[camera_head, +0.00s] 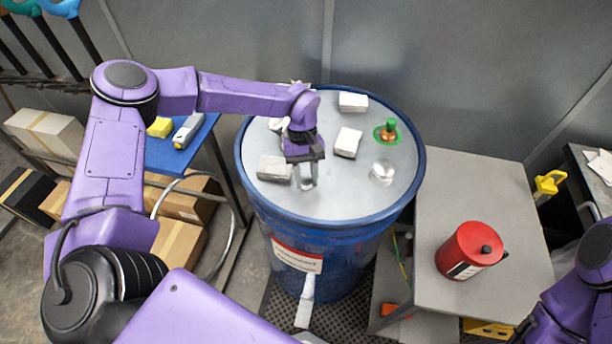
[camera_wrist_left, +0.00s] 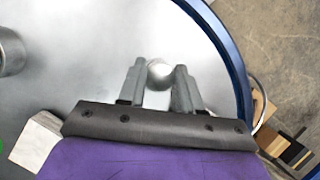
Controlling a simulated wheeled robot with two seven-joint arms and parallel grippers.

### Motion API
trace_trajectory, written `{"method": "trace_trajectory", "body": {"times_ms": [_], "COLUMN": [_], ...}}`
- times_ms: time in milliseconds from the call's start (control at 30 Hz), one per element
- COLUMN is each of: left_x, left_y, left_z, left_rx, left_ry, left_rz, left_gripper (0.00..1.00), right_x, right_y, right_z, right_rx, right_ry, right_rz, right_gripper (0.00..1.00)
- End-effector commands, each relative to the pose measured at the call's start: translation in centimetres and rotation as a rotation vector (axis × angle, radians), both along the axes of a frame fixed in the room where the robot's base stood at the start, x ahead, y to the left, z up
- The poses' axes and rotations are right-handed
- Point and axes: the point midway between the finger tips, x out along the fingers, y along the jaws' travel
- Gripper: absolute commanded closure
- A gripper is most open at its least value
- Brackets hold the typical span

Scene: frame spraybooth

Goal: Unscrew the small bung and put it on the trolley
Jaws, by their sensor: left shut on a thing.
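The small bung (camera_wrist_left: 159,72) is a round silver knob on the grey lid of the blue drum (camera_head: 330,240); in the head view my gripper mostly hides it. My left gripper (camera_head: 306,180) points down at the lid. In the left wrist view my gripper (camera_wrist_left: 160,82) has its two fingers on either side of the small bung, shut on it. I cannot tell whether the bung is still seated in the lid. The trolley (camera_head: 475,185) is the grey-topped stand right of the drum. My right gripper is out of view.
Several white blocks (camera_head: 348,142) lie on the lid. A larger silver bung (camera_head: 382,172) and a green fitting (camera_head: 390,130) stand on its right side. A red can (camera_head: 470,250) stands on the trolley's near part; its far part is clear.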

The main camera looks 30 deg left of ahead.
Motion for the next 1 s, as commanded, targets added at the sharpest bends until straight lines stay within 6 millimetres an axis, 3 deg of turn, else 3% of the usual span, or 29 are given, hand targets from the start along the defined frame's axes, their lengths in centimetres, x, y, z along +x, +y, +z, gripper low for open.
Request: {"method": "trace_trajectory", "body": {"times_ms": [267, 1000], "left_x": [0.1, 0.1], "left_y": [-0.1, 0.0], "left_z": [0.2, 3.6], "left_rx": [-0.003, -0.002], "left_ry": [-0.004, -0.003], "left_rz": [0.041, 0.041], "left_gripper": [0.90, 0.90], "right_x": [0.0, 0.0], "right_y": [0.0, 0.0], "right_z": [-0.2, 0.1], "right_rx": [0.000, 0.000], "right_ry": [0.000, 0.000], "right_rz": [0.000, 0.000], "right_gripper": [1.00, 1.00]}}
